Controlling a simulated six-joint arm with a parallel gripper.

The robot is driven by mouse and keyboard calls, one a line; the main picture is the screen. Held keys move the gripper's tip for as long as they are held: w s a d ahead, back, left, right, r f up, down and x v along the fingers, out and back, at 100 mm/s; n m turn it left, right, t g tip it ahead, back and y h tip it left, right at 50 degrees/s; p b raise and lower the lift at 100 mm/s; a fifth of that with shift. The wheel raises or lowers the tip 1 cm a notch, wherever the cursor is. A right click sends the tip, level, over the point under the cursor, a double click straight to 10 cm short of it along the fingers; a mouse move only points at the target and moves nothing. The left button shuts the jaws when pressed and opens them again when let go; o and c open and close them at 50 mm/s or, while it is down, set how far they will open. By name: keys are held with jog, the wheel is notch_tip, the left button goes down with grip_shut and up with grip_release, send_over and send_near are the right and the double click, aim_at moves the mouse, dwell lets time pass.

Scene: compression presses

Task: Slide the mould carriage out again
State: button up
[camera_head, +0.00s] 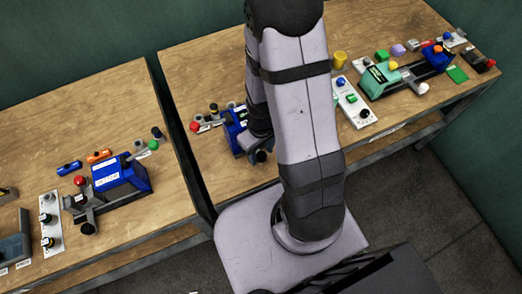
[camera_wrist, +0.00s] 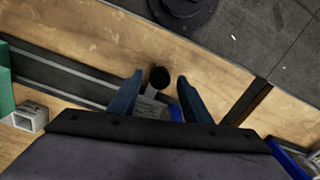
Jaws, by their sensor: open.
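In the wrist view my gripper (camera_wrist: 158,92) is open, with one finger on each side of a dark round knob (camera_wrist: 159,77). The knob is on a grey stem that runs back under the gripper; I cannot tell if a finger touches it. The fingers look apart from it. In the head view my arm covers much of the blue press (camera_head: 238,130) on the middle bench, and my fingers cannot be made out. The mould carriage is mostly hidden; how far out it stands cannot be told.
Another blue press (camera_head: 120,176) with a grey carriage stands on the left bench, beside a white button panel (camera_head: 50,222). A green press (camera_head: 380,80) and a button panel (camera_head: 354,103) stand to the right. A dark gap (camera_wrist: 246,101) separates the benches.

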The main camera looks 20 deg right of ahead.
jog(key=shift+f, duration=0.1)
jog(key=shift+c, duration=0.2)
grip_shut()
jog(key=d, duration=1.2)
jog(key=shift+d, duration=0.1)
jog(key=shift+o, duration=0.2)
grip_release()
notch_tip(320, 180, up, 8)
jog(key=shift+f, duration=0.25)
